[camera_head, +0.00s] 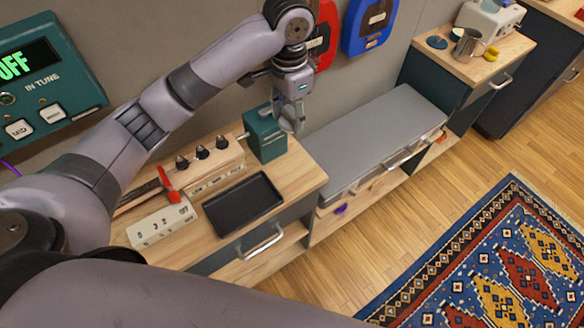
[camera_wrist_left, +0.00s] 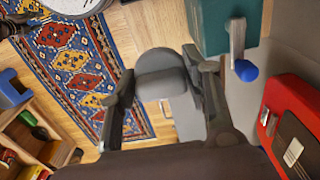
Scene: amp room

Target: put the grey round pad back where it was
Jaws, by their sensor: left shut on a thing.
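My left gripper (camera_head: 291,122) hangs above the counter beside a teal box, near its right side. In the left wrist view the gripper (camera_wrist_left: 162,84) is shut on the grey round pad (camera_wrist_left: 162,62), which sits between the two fingers. In the head view the pad is hard to tell apart from the grey fingers. My right gripper is not in view.
The teal box (camera_head: 265,140) stands at the counter's back right corner; a crank with a blue knob (camera_wrist_left: 246,70) shows in the wrist view. A black tray (camera_head: 242,204) lies on the counter. A long grey-topped bench (camera_head: 370,140) is to the right. A red wall box (camera_head: 322,40) hangs behind.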

